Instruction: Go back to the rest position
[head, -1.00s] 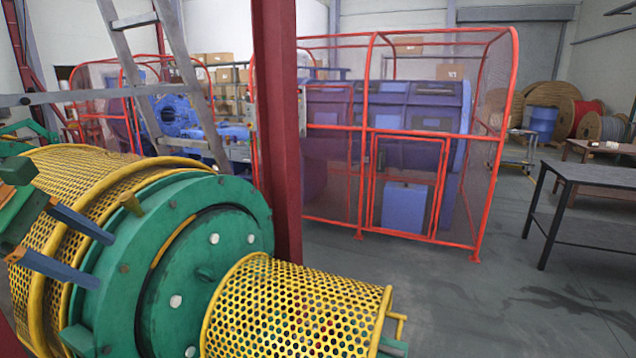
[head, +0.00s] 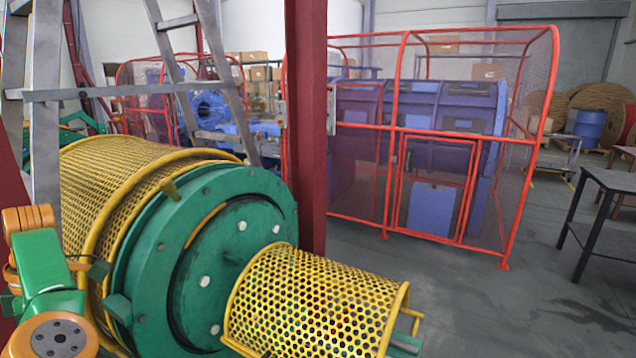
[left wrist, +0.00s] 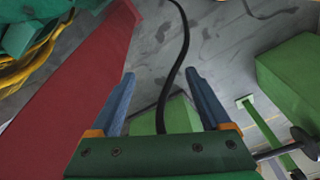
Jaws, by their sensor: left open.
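My left gripper (left wrist: 160,76) shows in the left wrist view with its two blue-grey fingers apart and nothing between them. In the head view my left arm (head: 45,285), green and orange, shows at the lower left, beside the green and yellow strander (head: 150,215); the gripper itself is outside that view. My right gripper is in neither view.
A red post (head: 306,130) stands behind the strander and a grey ladder (head: 45,110) at the left. A red-framed mesh enclosure (head: 400,140) stands beyond. Dark tables (head: 600,195) are at the right. The left wrist view shows a red beam (left wrist: 75,95) and a green block (left wrist: 290,80) near the gripper.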

